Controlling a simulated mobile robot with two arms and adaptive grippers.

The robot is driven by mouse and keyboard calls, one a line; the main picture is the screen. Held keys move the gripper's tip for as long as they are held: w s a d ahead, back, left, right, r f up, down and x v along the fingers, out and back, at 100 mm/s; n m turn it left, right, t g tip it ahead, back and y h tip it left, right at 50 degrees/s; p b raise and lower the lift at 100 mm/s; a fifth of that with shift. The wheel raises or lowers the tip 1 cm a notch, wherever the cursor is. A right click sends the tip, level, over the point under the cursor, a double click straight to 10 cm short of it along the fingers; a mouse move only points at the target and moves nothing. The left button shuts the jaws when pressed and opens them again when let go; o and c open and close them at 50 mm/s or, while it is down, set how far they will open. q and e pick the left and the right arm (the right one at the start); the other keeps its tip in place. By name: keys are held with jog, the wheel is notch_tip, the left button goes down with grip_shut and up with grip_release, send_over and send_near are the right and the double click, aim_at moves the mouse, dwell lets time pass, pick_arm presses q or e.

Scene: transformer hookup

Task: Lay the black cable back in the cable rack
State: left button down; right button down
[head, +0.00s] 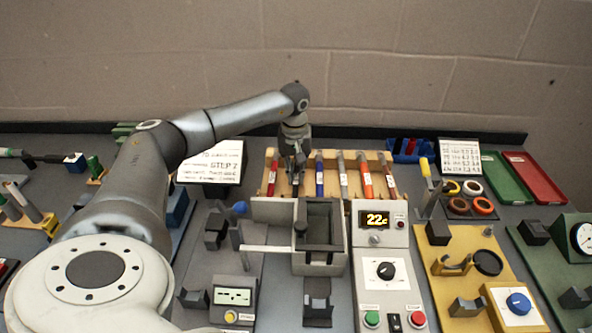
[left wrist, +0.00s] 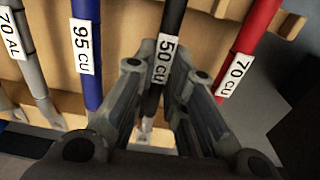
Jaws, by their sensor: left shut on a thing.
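The black cable (left wrist: 171,22), with a white 50 CU label, runs between the fingers of my left gripper (left wrist: 165,75) in the left wrist view. The fingers are shut on it near the label. In the head view my left gripper (head: 294,160) is over the wooden cable rack (head: 330,190), between a red cable (head: 272,172) and a blue cable (head: 319,173). The black cable is mostly hidden there by the gripper. It lines up with its neighbours over the rack (left wrist: 127,42), but I cannot tell if it rests in its slot. My right gripper is not in view.
Neighbouring cables in the wrist view are red 70 CU (left wrist: 250,50), blue 95 CU (left wrist: 87,50) and grey 70 AL (left wrist: 30,70). In front of the rack stand a grey open box (head: 320,262) and a control panel (head: 385,270). A step sign (head: 212,163) stands left of the rack.

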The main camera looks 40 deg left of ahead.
pick_arm(q)
jog(key=c, duration=1.4)
grip_release()
jog(key=shift+r+p, duration=2.5)
jog(key=shift+r, duration=1.05)
